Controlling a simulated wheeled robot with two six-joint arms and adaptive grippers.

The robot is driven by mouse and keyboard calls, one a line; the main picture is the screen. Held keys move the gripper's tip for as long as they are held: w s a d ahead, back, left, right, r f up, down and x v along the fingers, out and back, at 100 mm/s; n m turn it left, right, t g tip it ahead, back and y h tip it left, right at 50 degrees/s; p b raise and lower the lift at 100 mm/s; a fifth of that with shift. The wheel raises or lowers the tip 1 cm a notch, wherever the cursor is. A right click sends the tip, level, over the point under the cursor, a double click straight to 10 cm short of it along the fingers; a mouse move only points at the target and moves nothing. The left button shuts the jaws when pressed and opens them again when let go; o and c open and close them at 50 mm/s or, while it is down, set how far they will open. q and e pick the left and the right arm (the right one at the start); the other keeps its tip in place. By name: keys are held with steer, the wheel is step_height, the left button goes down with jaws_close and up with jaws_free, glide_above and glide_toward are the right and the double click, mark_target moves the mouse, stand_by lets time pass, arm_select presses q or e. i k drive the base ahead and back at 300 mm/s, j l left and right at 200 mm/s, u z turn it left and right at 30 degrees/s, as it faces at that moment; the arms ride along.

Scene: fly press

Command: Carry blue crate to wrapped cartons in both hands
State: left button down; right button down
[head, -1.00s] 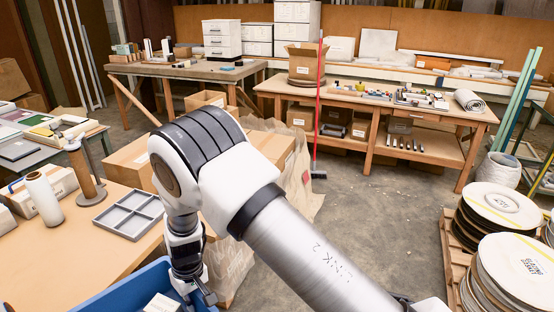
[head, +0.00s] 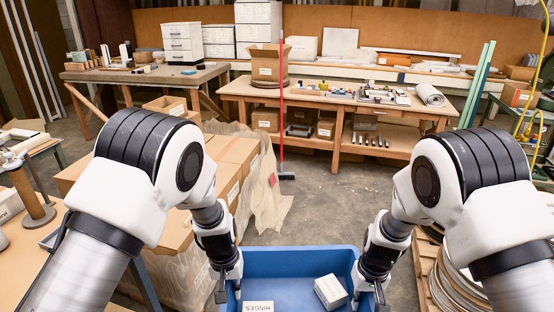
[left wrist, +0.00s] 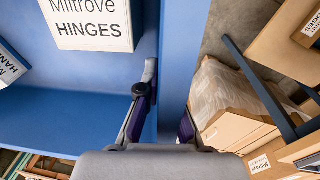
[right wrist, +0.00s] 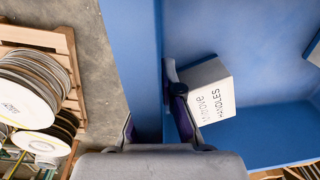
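The blue crate (head: 300,262) is at the bottom middle of the head view, in front of me, with bare floor beyond it. It holds a white box marked HINGES (left wrist: 90,22) and a white box marked HANDLES (right wrist: 205,92). My left gripper (head: 222,288) is shut on the crate's left wall, one finger inside and one outside. My right gripper (head: 380,288) is shut on the right wall the same way. The wrapped cartons (head: 235,150) stand just left of and beyond the crate, with clear film and brown paper around them.
A table (head: 20,262) with a brown spool lies at the left. A stack of round discs (head: 455,285) on a pallet is close on the right. A red-handled broom (head: 282,120) stands beyond, before a wooden workbench (head: 340,100). The floor between is clear.

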mark_target(219, 160)
steer(key=i+z, duration=0.1)
steer(key=i, duration=1.45)
steer(key=i+j+z, duration=0.1)
steer(key=i, duration=1.45)
steer(key=i+u, duration=0.15)
steer(key=i, duration=0.5)
steer(key=i+l+u, duration=0.15)
steer(key=i, duration=0.55)
steer(key=i+j+u, duration=0.1)
steer(key=u, duration=0.3)
steer(key=i+u, duration=0.45)
steer(key=i+l+u, duration=0.1)
steer(key=u, duration=0.3)
steer(key=i+l+u, duration=0.15)
steer(key=u, duration=0.3)
steer(key=i+u, duration=0.1)
steer(key=u, duration=0.55)
